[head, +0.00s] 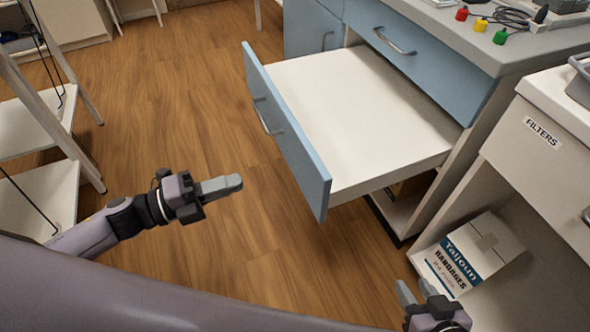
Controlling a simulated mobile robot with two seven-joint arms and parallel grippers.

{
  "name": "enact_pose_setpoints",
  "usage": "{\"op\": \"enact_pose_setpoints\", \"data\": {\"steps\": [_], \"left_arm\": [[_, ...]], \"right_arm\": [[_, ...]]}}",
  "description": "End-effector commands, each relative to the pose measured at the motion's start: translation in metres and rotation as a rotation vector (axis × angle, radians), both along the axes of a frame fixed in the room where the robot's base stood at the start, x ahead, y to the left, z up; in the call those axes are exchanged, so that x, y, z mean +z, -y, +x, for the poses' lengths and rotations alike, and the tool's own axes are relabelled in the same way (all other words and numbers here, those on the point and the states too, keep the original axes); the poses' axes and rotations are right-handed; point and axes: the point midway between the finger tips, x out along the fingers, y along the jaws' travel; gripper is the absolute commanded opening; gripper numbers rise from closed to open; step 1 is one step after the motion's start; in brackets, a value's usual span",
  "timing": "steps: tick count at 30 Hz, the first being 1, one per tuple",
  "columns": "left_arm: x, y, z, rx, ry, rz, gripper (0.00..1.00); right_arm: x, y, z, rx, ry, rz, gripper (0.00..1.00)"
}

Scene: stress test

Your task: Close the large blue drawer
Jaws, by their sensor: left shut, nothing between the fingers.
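The large blue drawer (283,137) is pulled far out of the cabinet in the middle of the head view. It has a blue front with a grey bar handle, and its white inside (362,110) looks empty. My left gripper (238,183) is shut and empty, left of the drawer front and apart from it, over the floor. My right gripper (412,292) is at the bottom right, below and right of the drawer. Its fingers appear spread apart with nothing between them, and it is partly cut off by the frame edge.
A closed blue drawer (415,45) sits above. A bandages box (470,255) is on a low shelf near my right gripper. A white cabinet labelled FILTERS (550,150) stands at right. White shelving (40,130) stands at left. The wooden floor (190,100) before the drawer is clear.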

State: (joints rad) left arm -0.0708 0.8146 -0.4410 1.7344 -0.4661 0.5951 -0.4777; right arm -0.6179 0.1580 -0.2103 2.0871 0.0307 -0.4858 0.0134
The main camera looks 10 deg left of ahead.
Motion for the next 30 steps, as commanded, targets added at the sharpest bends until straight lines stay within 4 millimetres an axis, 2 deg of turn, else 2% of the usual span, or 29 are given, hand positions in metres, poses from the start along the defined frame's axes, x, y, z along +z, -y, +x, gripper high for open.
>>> {"op": "enact_pose_setpoints", "data": {"steps": [5, 21, 30], "left_arm": [[0.002, 0.017, 0.012, -0.002, 0.003, -0.004, 0.00], [0.001, 0.096, 0.065, 0.000, 0.000, -0.005, 0.00], [0.001, 0.113, 0.077, 0.002, -0.002, -0.004, 0.00]], "right_arm": [[0.003, -0.001, 0.001, 0.001, 0.008, 0.003, 0.39], [-0.001, -0.002, 0.000, -0.001, 0.005, 0.004, 0.39], [0.000, -0.004, 0.000, 0.003, 0.008, 0.006, 0.39]]}}
